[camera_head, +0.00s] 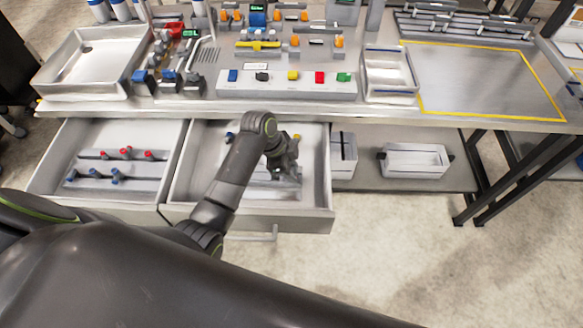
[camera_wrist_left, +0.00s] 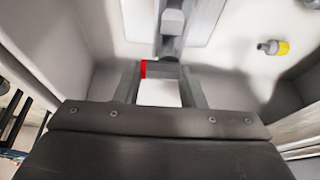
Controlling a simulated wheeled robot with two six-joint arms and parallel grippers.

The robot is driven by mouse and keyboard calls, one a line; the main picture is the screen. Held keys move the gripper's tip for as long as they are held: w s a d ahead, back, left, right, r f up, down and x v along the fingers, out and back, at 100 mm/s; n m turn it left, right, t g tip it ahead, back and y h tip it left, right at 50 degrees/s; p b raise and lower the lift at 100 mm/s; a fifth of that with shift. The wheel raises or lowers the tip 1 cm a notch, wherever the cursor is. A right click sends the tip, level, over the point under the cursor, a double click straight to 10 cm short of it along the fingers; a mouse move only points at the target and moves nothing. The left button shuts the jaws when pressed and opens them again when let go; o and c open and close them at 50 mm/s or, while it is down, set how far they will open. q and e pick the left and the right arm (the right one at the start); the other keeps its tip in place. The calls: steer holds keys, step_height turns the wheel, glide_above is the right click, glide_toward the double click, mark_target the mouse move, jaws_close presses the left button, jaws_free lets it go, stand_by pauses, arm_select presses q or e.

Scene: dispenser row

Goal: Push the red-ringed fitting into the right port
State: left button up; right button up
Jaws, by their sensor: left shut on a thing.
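My left gripper (camera_head: 287,160) reaches down into the open right drawer (camera_head: 318,196) under the bench. In the left wrist view its two fingers (camera_wrist_left: 160,72) are shut on the red-ringed fitting (camera_wrist_left: 143,69), a grey piece lying crosswise with a red band near the left finger. A grey upright part (camera_wrist_left: 172,28) stands just beyond the fitting, against a pale plate; whether they touch I cannot tell. The fitting is hidden by my gripper in the head view. I cannot make out which opening is the right port. My right gripper is not in view.
A yellow-and-grey fitting (camera_wrist_left: 272,47) lies in the drawer to the right in the wrist view. The left drawer (camera_head: 92,190) holds racks with red and blue fittings. The bench above carries a button panel (camera_head: 285,90) and trays. Drawer walls stand close around my gripper.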

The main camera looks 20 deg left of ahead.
arm_select(q)
steer(key=shift+f, duration=0.1)
steer(key=shift+f+b, duration=0.6)
steer(key=shift+f, duration=0.75)
steer(key=o, duration=1)
steer(key=shift+r, duration=0.1)
steer(key=shift+a+r, duration=0.1)
steer(key=shift+r, duration=0.15)
steer(key=v, duration=1.7)
steer(key=shift+s+f+b, duration=0.1)
steer(key=shift+s+b, duration=0.05)
steer(key=shift+b, duration=0.25)
